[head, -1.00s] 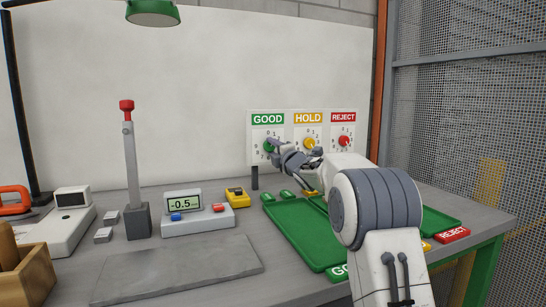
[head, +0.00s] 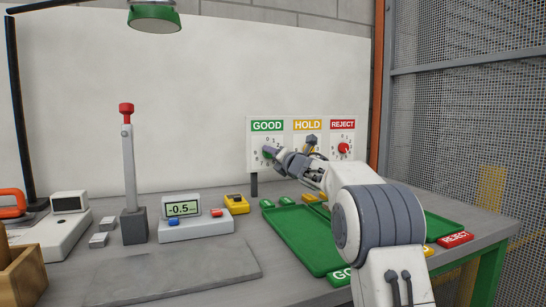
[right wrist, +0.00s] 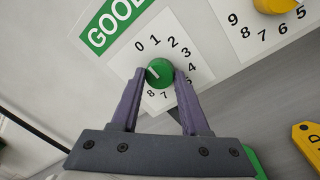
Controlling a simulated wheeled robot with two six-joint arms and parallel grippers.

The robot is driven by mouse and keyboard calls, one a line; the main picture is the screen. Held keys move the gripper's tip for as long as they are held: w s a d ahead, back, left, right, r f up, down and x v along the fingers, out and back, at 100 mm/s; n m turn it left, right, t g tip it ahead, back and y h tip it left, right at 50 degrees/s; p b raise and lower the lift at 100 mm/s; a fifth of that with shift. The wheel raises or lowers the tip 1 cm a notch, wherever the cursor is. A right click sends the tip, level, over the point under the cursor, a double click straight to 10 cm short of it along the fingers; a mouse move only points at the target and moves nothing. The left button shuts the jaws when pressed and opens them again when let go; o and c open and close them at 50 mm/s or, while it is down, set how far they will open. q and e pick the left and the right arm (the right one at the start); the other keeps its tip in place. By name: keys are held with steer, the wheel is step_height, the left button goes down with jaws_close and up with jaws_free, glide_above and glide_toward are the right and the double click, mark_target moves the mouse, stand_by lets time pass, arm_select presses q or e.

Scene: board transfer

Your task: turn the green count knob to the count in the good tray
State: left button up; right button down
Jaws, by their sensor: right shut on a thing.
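The green count knob (right wrist: 159,73) sits on the dial under the GOOD sign (head: 267,126). Its white mark points up and left in the right wrist view, roughly toward the 0. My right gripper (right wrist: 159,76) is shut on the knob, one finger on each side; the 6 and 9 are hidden. In the head view the gripper (head: 272,154) reaches the panel from the right. The green good tray (head: 305,247) lies on the bench, its visible floor bare; my right arm hides part of it. My left gripper is out of view.
The yellow HOLD knob (right wrist: 273,4) and red REJECT knob (head: 343,148) are on the same panel, right of the green one. A gauge reading -0.5 (head: 182,209) and a grey slab (head: 170,272) are on the bench left of the tray.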

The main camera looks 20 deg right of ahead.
steer(key=shift+a+f, duration=0.1)
stand_by(0.3)
steer(key=shift+c, duration=2)
jaws_free()
steer(key=s+d+b, duration=0.1)
steer(key=s+b, duration=0.1)
steer(key=s, duration=0.8)
steer(key=shift+s+d+f, duration=0.15)
steer(key=shift+d+f, duration=0.05)
steer(key=shift+f, duration=0.05)
